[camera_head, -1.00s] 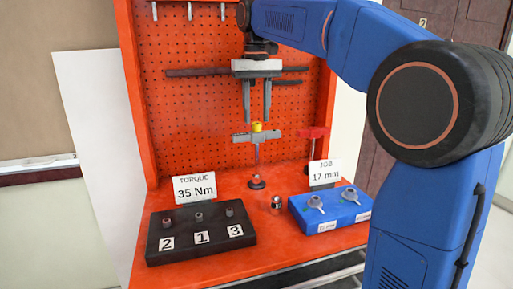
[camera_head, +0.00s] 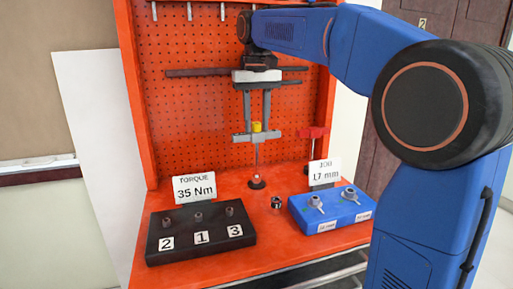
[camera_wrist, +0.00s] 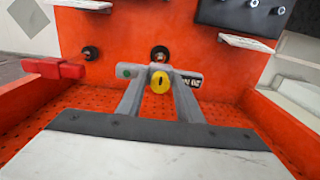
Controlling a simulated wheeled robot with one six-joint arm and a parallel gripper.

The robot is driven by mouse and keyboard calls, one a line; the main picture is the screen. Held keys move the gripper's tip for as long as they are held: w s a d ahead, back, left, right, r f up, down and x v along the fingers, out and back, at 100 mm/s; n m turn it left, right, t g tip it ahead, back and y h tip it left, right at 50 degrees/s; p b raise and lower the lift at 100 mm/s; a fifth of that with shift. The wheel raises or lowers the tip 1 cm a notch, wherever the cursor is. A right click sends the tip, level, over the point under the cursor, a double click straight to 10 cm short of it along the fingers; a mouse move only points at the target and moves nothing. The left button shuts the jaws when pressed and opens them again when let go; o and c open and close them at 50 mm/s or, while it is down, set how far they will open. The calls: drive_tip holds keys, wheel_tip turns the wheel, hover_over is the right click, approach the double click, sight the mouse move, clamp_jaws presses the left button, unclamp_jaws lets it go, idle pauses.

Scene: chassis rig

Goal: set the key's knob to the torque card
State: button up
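The key is a grey T-shaped tool (camera_head: 242,138) standing upright on the orange bench, its crossbar at the top. Its yellow knob (camera_head: 256,126) sits at the middle of the crossbar. In the wrist view the knob (camera_wrist: 160,82) shows a dark mark too small to read, with a green dot on the left of the crossbar. My gripper (camera_head: 256,129) points down over the key with its fingertips on either side of the knob. The fingers look spread, with small gaps beside the knob. The torque card (camera_head: 194,188) reads 35 Nm.
A black block (camera_head: 200,248) holds sockets labelled 2, 1 and 3. A job card (camera_head: 325,173) reads 17 mm behind a blue block (camera_head: 330,218) with two ring pieces. A small metal socket (camera_head: 277,202) stands between the blocks. A red-handled tool (camera_head: 313,133) stands right of the key.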

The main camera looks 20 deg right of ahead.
drive_tip(key=shift+o, duration=0.9)
drive_tip(key=m, duration=0.5)
drive_tip(key=shift+m, duration=0.3)
drive_tip(key=shift+o, duration=0.3)
drive_tip(key=m, duration=0.5)
drive_tip(key=shift+m, duration=0.3)
drive_tip(key=shift+o, duration=0.7)
drive_tip(key=n, duration=0.5)
drive_tip(key=shift+n, duration=0.3)
drive_tip(key=n, duration=0.5)
drive_tip(key=shift+n, duration=0.3)
